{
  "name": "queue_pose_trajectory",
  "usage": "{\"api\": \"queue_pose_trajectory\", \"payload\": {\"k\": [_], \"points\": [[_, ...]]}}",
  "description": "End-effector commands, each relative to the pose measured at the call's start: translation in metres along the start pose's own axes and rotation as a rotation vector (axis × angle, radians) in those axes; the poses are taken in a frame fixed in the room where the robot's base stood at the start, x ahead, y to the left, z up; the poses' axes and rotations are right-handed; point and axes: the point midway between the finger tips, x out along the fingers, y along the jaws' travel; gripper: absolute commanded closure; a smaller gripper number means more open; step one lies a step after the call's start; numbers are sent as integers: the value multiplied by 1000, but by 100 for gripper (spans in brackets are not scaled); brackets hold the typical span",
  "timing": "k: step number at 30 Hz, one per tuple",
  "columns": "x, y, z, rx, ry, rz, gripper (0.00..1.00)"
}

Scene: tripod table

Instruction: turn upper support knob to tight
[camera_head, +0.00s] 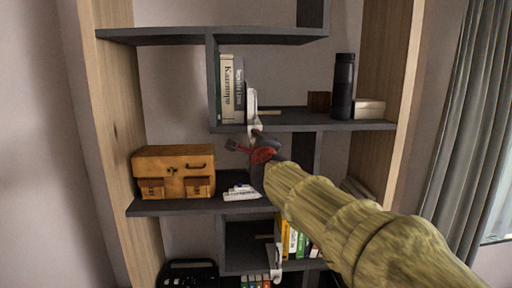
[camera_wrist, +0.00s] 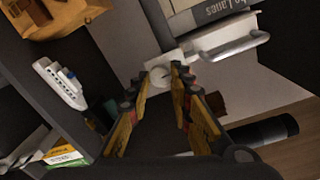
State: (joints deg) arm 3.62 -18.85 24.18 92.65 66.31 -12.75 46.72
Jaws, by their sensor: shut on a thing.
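The upper support (camera_head: 253,104) is a pale white bracket with a bar, at the edge of the middle shelf beside the upright books. In the wrist view, its handle-like bar (camera_wrist: 236,46) runs right from a pale round knob (camera_wrist: 163,76). My gripper (camera_wrist: 160,76) has its two fingertips on either side of this knob and is shut on it. In the head view, my gripper (camera_head: 256,143) is just below the bracket, and its dark and red body hides the knob. The knob's turn angle cannot be told.
A lower white support (camera_head: 275,262) is near the lower shelf. An orange-brown box (camera_head: 174,172) and a small white model ship (camera_head: 241,193) stand on the left shelf. Books (camera_head: 231,90), a black bottle (camera_head: 343,87) and a brown block (camera_head: 319,102) stand above.

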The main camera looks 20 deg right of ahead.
Motion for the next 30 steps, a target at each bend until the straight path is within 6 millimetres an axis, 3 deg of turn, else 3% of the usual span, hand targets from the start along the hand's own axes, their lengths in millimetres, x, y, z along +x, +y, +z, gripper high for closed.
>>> {"api": "queue_pose_trajectory", "payload": {"k": [23, 24, 30], "points": [[0, -1, 0, 103, -4, -1, 100], [0, -1, 0, 103, -4, -1, 77], [0, 0, 0, 102, -4, 0, 66]]}}
